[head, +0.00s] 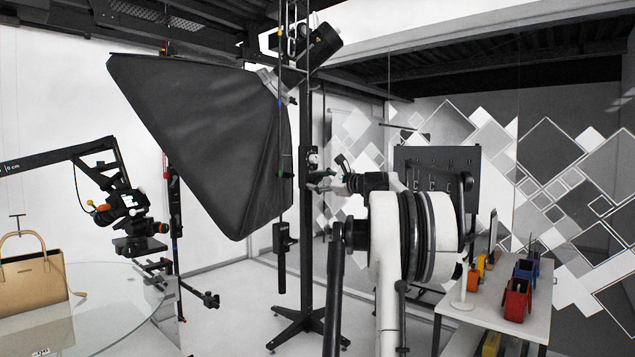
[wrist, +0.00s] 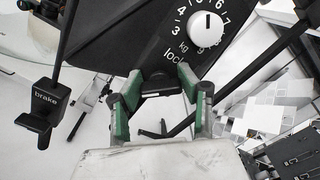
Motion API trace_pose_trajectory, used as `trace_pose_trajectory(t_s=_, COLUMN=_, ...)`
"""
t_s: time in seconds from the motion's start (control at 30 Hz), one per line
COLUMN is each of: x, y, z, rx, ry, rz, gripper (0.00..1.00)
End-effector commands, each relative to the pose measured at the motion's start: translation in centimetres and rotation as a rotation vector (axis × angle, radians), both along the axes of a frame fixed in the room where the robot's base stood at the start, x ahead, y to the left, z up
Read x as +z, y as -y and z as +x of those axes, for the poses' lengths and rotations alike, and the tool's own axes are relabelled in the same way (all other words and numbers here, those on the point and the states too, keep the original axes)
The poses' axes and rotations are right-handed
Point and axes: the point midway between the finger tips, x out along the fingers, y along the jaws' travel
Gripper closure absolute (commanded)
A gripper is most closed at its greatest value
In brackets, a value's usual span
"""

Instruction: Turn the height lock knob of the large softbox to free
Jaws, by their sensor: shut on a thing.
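The large softbox (head: 205,135) is black and hangs on a dark upright stand (head: 305,235) in the head view. My gripper (head: 320,180) reaches the stand just right of the softbox. In the wrist view my gripper (wrist: 160,76) has its green-edged fingers on both sides of a black knob (wrist: 160,88) and is shut on it. The knob is at the lower edge of a black panel (wrist: 130,40). The word "lock" is printed just above right of it, partly beside a finger. No "free" mark is readable. The knob is mostly hidden in the head view.
A white dial (wrist: 207,28) with numbers and "kg" is close above the right finger. A black "brake" handle (wrist: 45,103) hangs at left. A glass turntable (head: 105,305) with a tan handbag (head: 35,282) stands left; a white table (head: 490,300) with colored bins stands right.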

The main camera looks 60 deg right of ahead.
Motion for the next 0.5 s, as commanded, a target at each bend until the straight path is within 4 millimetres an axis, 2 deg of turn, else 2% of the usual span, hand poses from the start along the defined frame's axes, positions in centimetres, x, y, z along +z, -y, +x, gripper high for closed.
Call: trace_pose_trajectory(t_s=0.5, x=-0.23, y=-0.14, z=0.0, rx=0.001, ry=-0.042, rz=-0.477, gripper=0.9)
